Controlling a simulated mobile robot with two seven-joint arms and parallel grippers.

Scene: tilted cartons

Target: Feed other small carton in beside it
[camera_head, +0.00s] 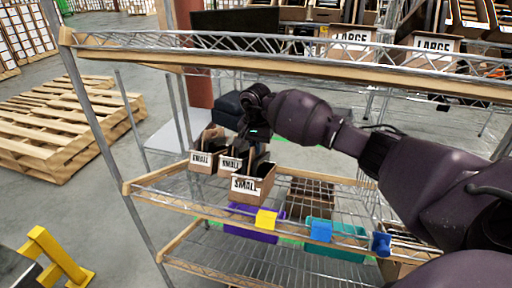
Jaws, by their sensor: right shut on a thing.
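Three small open cartons labelled SMALL are on the wire shelf's left end: a left carton (201,161), a middle carton (231,163) and a front carton (250,187). The left and middle ones are side by side and look tilted; the front one is nearer and partly overlaps the middle one. My right gripper (243,146) points down over the middle carton and appears shut on its upper edge. Its fingertips are mostly hidden, as is the far side of that carton. My left gripper is not in view.
The upper shelf (290,58) runs above my right arm, with LARGE cartons (349,38) behind it. A brown crate (311,190) is right of the front carton. Purple (245,229) and teal (338,252) bins show below. Pallets (65,125) and a yellow barrier (54,253) are at left.

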